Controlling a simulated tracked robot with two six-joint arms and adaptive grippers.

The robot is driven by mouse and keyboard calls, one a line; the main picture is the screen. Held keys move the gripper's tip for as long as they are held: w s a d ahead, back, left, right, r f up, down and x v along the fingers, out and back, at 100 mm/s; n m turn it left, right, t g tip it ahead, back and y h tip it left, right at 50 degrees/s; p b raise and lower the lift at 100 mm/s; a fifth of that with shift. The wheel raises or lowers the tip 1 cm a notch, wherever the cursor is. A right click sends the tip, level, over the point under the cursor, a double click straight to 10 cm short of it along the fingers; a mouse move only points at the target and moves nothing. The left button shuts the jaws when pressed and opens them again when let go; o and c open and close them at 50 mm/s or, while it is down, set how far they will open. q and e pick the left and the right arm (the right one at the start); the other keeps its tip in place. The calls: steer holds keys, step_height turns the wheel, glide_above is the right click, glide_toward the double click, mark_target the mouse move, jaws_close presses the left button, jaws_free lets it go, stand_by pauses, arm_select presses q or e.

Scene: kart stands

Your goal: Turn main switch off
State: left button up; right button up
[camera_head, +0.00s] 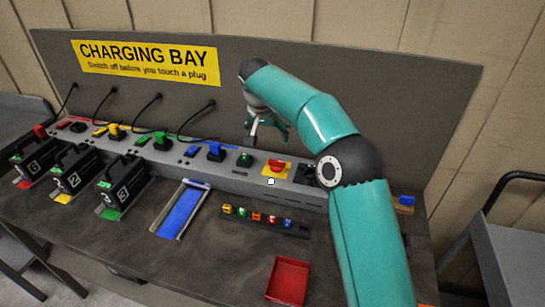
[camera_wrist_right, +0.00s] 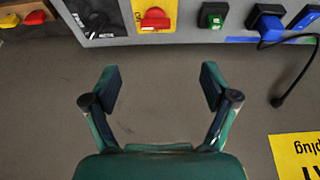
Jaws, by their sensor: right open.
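The main switch looks to be the red knob on a yellow plate (camera_head: 277,167), on the grey charging panel's top right of the green switch. It also shows in the right wrist view (camera_wrist_right: 155,18), near the top edge, beyond the fingertips. My right gripper (camera_head: 268,134) is open and empty, above and behind the knob, close to the grey back board. In the right wrist view its two fingers (camera_wrist_right: 160,84) are spread apart with only the board between them. It is not touching the knob. My left gripper is out of view.
Several plugs with cables and a green switch (camera_head: 245,159) line the panel (camera_head: 225,170). Black battery packs (camera_head: 122,184) stand at left beside an empty blue-floored slot (camera_head: 181,212). A rack of small coloured pieces (camera_head: 265,220) and a red tray (camera_head: 288,281) lie in front.

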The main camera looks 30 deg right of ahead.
mark_target(277, 161)
steer(key=p+x, duration=0.1)
steer(key=x, duration=0.4)
steer(key=p+x, duration=0.1)
steer(key=x, duration=0.4)
steer(key=p+x, duration=0.1)
steer(key=x, duration=0.4)
steer(key=shift+s+d, duration=0.2)
steer(key=shift+d, duration=0.15)
